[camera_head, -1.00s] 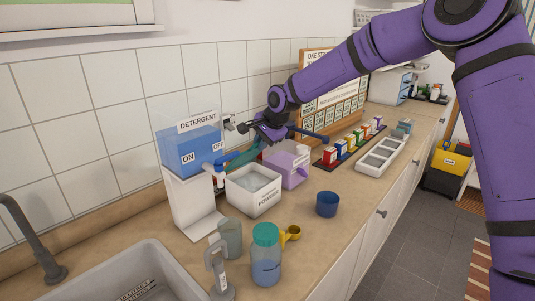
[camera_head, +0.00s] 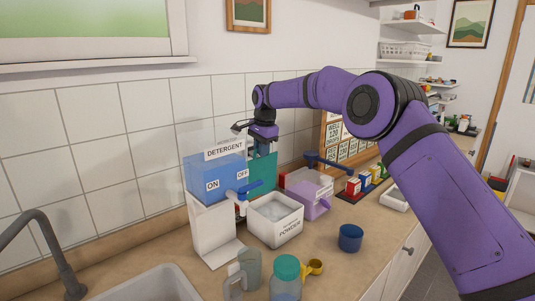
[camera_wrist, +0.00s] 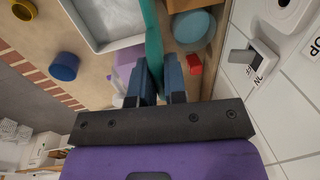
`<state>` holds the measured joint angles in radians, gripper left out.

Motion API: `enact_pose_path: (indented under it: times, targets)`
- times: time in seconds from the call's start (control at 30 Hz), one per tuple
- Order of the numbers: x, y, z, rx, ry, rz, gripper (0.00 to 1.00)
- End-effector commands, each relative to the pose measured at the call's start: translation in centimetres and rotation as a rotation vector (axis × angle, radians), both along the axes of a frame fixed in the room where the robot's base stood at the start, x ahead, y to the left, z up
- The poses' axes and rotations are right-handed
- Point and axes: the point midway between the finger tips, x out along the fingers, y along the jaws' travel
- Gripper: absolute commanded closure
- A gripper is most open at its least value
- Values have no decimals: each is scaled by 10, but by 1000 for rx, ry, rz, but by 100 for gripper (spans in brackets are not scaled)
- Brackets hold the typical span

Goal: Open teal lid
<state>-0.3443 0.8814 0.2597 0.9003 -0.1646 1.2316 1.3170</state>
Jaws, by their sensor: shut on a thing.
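The teal lid (camera_head: 262,172) stands about upright at the back of the white powder box (camera_head: 290,234). The box is open at the top, and pale powder shows inside. My gripper (camera_head: 263,149) is above the box's back side, shut on the lid's upper edge. In the wrist view the lid (camera_wrist: 153,38) shows edge-on as a teal strip running between the two fingers (camera_wrist: 158,80). The box's rim (camera_wrist: 84,30) lies to the left of the lid there. The detergent dispenser hides the lid's left part in the head view.
The blue detergent dispenser (camera_head: 217,172) stands close on the left, a purple container (camera_head: 309,198) on the right. A blue cup (camera_head: 350,238), a teal-capped bottle (camera_head: 286,280) and a yellow scoop (camera_head: 315,267) stand in front. The tiled wall is close behind.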

Motion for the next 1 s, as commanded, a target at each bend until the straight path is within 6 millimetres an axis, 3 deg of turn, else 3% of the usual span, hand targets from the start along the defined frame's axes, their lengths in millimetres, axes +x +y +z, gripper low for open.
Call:
enact_pose_path:
  times: [0.3, 0.8, 0.83, 0.9, 0.93, 1.0]
  targets:
    - [13, 12, 0, 0, -2, 2, 100]
    - [15, 14, 0, 0, 0, 2, 100]
    - [15, 14, 0, 0, 0, 2, 85]
    - [15, 14, 0, 0, 0, 2, 69]
    - [15, 14, 0, 0, 0, 2, 64]
    - [15, 14, 0, 0, 0, 1, 64]
